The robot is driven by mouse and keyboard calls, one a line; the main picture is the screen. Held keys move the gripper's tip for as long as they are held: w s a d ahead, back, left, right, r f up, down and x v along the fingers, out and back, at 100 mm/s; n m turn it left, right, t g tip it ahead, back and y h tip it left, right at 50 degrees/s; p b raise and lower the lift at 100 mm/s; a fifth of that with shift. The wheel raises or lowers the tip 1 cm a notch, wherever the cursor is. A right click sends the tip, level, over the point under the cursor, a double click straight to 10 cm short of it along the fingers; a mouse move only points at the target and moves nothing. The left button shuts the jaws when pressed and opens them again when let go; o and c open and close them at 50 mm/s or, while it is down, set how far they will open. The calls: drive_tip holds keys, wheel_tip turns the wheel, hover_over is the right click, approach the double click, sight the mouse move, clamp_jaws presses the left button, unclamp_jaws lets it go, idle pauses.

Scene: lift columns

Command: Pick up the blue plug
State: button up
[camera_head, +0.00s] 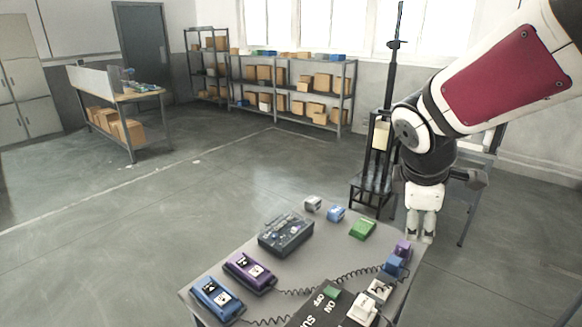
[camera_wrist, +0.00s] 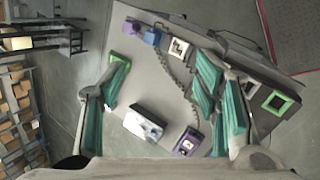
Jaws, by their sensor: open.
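A small blue plug (camera_head: 394,266) sits at the right edge of the grey table, beside a purple plug (camera_head: 402,249). In the wrist view the blue plug (camera_wrist: 152,37) is near the top, next to the purple plug (camera_wrist: 131,29), with a coiled cord nearby. My gripper (camera_head: 421,239) is over the table's right edge, pointing down, above and beyond the plugs in the head view. In the wrist view my gripper (camera_wrist: 162,72) has its teal fingers spread wide with nothing held between them. The blue plug lies beyond the fingertips, apart from them.
A blue box (camera_head: 213,300) and a purple box (camera_head: 250,273) stand at the table's left, with coiled cords. A dark device (camera_head: 286,236), a green block (camera_head: 362,229) and another small blue block (camera_head: 336,214) are farther back. A switch panel (camera_head: 330,305) is in front.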

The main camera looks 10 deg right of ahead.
drive_tip(key=w+d+f+n, duration=0.2)
drive_tip(key=w+f+n, duration=0.2)
drive_tip(key=w+f, duration=0.1)
drive_tip(key=n, duration=1)
approach(394, 260)
drive_tip(key=shift+y, duration=0.3)
drive_tip(key=b+x, duration=0.1)
drive_tip(key=x, duration=0.3)
drive_tip(key=shift+w+d+f, duration=0.1)
drive_tip(key=shift+d, duration=0.05)
drive_tip(key=shift+x, duration=2.95)
drive_tip(key=shift+d, duration=0.1)
drive_tip(key=c, duration=1.2)
